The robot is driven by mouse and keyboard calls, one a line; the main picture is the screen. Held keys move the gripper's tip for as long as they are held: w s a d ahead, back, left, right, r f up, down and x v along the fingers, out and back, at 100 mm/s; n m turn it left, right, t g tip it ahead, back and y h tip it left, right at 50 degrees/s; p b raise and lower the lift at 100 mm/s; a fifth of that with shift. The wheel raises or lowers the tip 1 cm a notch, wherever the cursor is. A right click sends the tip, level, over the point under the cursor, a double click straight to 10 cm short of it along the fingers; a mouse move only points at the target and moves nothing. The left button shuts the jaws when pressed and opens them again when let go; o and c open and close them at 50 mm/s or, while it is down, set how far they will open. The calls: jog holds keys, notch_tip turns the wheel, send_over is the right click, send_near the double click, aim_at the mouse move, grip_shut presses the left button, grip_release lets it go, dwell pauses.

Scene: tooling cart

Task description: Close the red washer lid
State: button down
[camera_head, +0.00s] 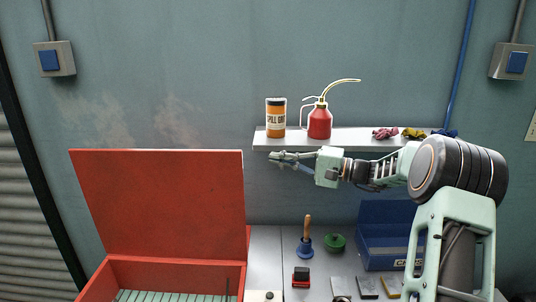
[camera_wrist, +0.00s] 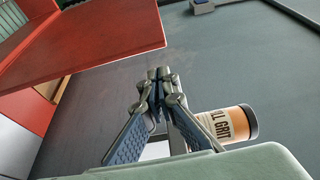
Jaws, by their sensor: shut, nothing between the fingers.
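The red washer lid (camera_head: 160,203) stands open, raised nearly upright at the back of the red washer body (camera_head: 176,276) on the left. In the wrist view the lid (camera_wrist: 95,42) shows as a red panel at the upper left, apart from my fingers. My gripper (camera_head: 271,157) is shut and empty. It is to the right of the lid's upper right edge, in front of the shelf and pointing left. In the wrist view the fingertips of my gripper (camera_wrist: 158,75) are together with nothing between them.
A shelf (camera_head: 262,140) behind my gripper holds an orange-labelled can (camera_head: 276,118), a red oil can (camera_head: 320,122) and rags (camera_head: 413,134). Below, the grey cart top (camera_head: 265,252) bears a wooden-handled tool (camera_head: 306,240), a green round item (camera_head: 335,242) and a blue box (camera_head: 385,245).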

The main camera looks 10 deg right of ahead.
jog(key=p+x, duration=0.2)
jog(key=x, duration=0.7)
jog(key=shift+p, duration=0.35)
jog(key=shift+f, duration=0.1)
